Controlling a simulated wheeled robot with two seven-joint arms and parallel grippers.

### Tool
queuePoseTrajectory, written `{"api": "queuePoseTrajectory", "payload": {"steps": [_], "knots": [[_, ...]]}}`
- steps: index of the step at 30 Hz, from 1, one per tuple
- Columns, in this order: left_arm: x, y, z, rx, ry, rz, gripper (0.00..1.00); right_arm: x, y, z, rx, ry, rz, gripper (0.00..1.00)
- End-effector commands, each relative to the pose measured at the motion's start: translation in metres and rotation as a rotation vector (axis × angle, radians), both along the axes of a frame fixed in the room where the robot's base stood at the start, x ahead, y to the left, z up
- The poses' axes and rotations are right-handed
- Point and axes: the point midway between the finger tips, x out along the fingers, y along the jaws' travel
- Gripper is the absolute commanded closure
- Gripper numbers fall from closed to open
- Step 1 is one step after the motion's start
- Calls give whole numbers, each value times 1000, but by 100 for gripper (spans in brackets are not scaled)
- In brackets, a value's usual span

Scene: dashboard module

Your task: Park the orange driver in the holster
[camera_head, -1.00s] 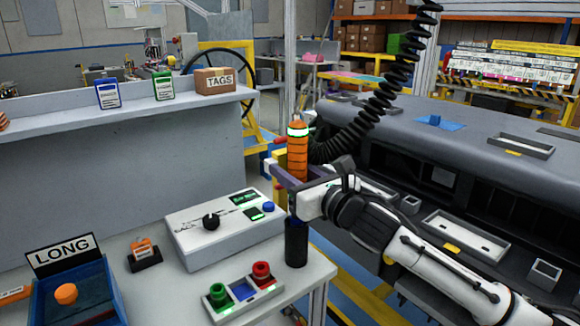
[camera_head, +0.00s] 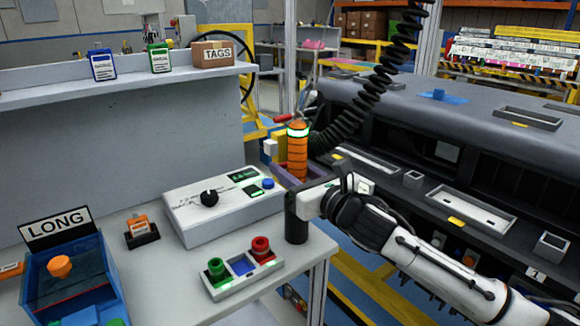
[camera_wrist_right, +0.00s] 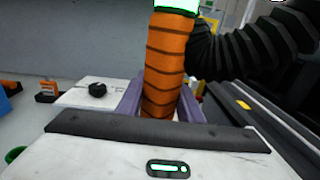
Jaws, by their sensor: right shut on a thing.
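The orange driver (camera_head: 298,154), with dark bands and a green-lit ring near its top, stands upright in my right gripper (camera_head: 292,173). The purple fingers are shut around its lower body, which also shows in the right wrist view (camera_wrist_right: 166,65). A black cylindrical cup, which looks like the holster (camera_head: 296,226), stands at the table's right edge, just below my gripper in the head view. The driver's lower end is hidden behind my gripper, so I cannot tell whether it is inside the cup. My left gripper is not in view.
A coiled black hose (camera_head: 385,85) hangs beside the driver. A grey control box (camera_head: 205,228) and a red-and-green button panel (camera_head: 243,292) lie left of the cup. The dark dashboard module (camera_head: 470,130) is at the right. A blue LONG bin (camera_head: 108,280) stands front left.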

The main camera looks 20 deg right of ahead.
Motion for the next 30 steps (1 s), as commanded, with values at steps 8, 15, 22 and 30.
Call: {"api": "queuePoseTrajectory", "payload": {"steps": [8,15,22,30], "knots": [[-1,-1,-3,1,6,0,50,0,1,-5,1,1,1,100],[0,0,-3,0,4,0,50,0,1,-4,1,1,1,100],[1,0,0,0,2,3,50,0,1,-4,1,1,1,100],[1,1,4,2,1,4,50,0,0,-3,1,0,1,100]]}}
